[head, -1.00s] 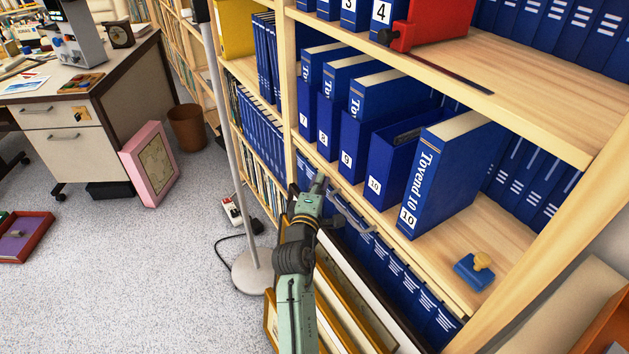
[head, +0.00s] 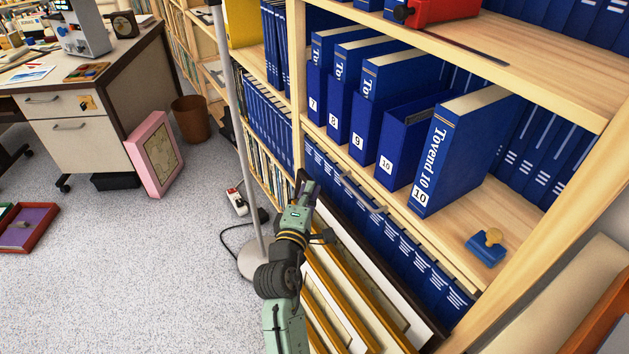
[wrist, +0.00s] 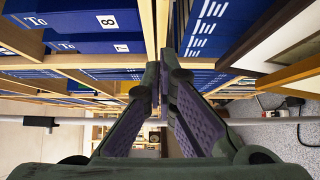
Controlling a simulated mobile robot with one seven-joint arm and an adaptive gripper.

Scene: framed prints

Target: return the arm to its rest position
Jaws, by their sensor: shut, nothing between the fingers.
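My gripper (head: 303,184) is in front of the bookshelf, just left of the lower row of blue binders, above the leaning framed prints. In the wrist view my gripper (wrist: 164,75) has its two fingers brought together at the tips with nothing between them. My arm reaches up from the bottom of the head view.
The bookshelf (head: 452,239) holds blue binders (head: 447,150) and a blue stamp (head: 484,250). Framed prints (head: 345,290) lean below it. A lamp pole (head: 237,130) stands close on the left. A pink frame (head: 155,155) leans by the desk (head: 75,150). Carpet (head: 140,270) is open at left.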

